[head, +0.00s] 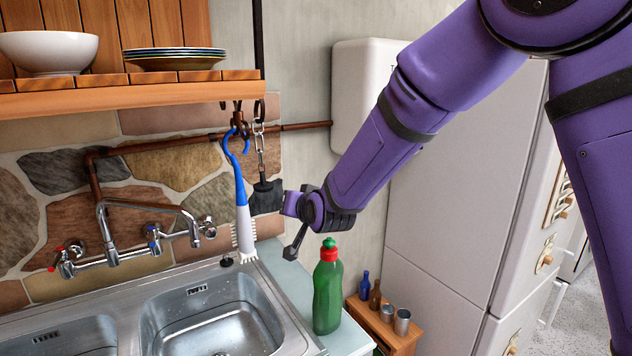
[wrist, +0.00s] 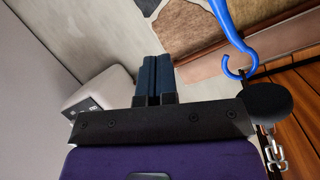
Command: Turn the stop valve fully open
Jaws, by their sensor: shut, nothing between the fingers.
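I cannot pick out the stop valve for certain in either view. A copper pipe (head: 190,140) runs along the stone wall under the shelf; a dark fitting (head: 240,130) near its middle is partly covered by the blue brush hook and a chain. In the head view my gripper (head: 267,198) is just right of the hanging brush, below the chain, and its fingers are hard to make out. In the wrist view my gripper (wrist: 152,62) shows two dark fingers pressed together, empty, pointing toward the wall.
A blue-and-white brush (head: 243,215) hangs over the sink (head: 215,305); its hook shows in the wrist view (wrist: 232,35). A chrome tap (head: 130,248) with red and blue marks is at left. A green bottle (head: 327,290) stands below my wrist. A wooden shelf (head: 130,97) overhangs.

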